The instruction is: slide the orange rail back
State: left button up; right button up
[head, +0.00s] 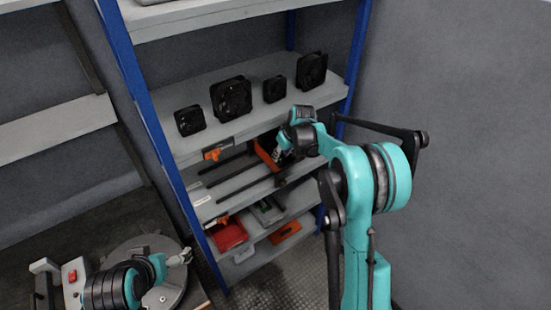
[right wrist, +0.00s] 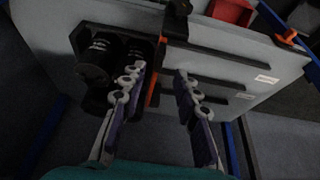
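The orange rail (head: 266,154) is a thin strip on the middle shelf, partly hidden by my right gripper. In the right wrist view the orange rail (right wrist: 154,86) runs beside a black holder with dark cylinders (right wrist: 97,60). My right gripper (right wrist: 158,78) is open. Its fingers are on either side of the orange rail, with the left finger closer to it and a clear gap to the right finger. Contact cannot be told. In the head view my right gripper (head: 284,153) is at the shelf. My left gripper (head: 180,257) is low at the left; its fingers are too small to read.
Black bars (head: 240,183) run along the middle shelf. An orange clamp (head: 217,151) is at the left. Several black fans (head: 231,99) stand on the shelf above. A red bin (head: 229,236) sits below. A round grey plate (head: 150,270) lies by my left arm.

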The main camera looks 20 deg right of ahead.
jog(key=b+x, duration=0.1)
jog(key=x, duration=0.4)
jog(key=shift+w+f, duration=0.1)
jog(key=shift+f, duration=0.2)
grip_shut()
